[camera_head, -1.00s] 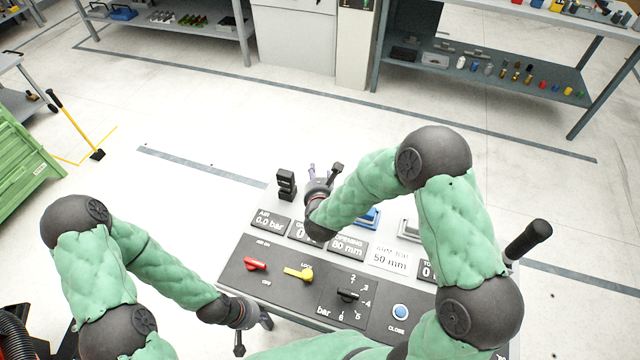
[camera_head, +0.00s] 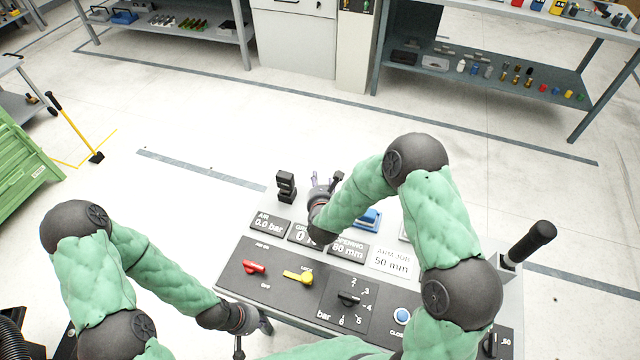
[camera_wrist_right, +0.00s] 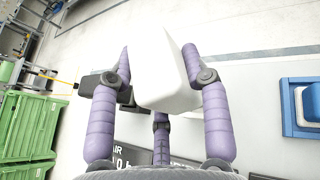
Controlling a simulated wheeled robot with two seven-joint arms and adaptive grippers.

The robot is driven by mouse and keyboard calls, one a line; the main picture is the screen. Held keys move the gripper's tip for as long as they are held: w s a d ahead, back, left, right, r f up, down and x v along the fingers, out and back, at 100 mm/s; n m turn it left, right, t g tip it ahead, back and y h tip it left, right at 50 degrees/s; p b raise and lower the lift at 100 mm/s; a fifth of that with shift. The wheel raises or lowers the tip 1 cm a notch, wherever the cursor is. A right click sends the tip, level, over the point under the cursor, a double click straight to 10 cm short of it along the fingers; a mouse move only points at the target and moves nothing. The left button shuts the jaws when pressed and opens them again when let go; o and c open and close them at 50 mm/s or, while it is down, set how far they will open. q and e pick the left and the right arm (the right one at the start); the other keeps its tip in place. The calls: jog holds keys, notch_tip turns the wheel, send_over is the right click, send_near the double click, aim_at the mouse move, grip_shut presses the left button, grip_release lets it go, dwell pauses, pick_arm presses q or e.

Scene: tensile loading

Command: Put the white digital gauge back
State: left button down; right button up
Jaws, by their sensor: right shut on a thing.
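The white digital gauge (camera_wrist_right: 160,75) is a pale block between the purple fingers of my right gripper (camera_wrist_right: 160,85) in the right wrist view. The gripper is shut on it. In the head view, my right gripper (camera_head: 326,182) is above the far edge of the console, just right of a black upright holder (camera_head: 286,186); the gauge is mostly hidden there. In the right wrist view, a black part (camera_wrist_right: 92,86) shows behind the gauge; I cannot tell whether they touch. My left gripper (camera_head: 252,336) hangs at the console's near left edge, its fingers apart and empty.
The console panel (camera_head: 325,316) has a red lever (camera_head: 254,267), a yellow lever (camera_head: 298,277), a black dial and a blue button (camera_head: 401,316). A blue fixture (camera_head: 369,219) stands right of my right gripper. A black handle (camera_head: 531,241) rises at the right.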

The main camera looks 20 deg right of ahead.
jog(key=shift+f, duration=0.25)
jog(key=o, duration=1.4)
jog(key=shift+r, duration=0.4)
jog(key=p+v, duration=0.1)
jog(key=v, duration=1.1)
jog(key=shift+a+p, duration=0.1)
jog(key=shift+p, duration=0.3)
jog(key=shift+f, duration=0.1)
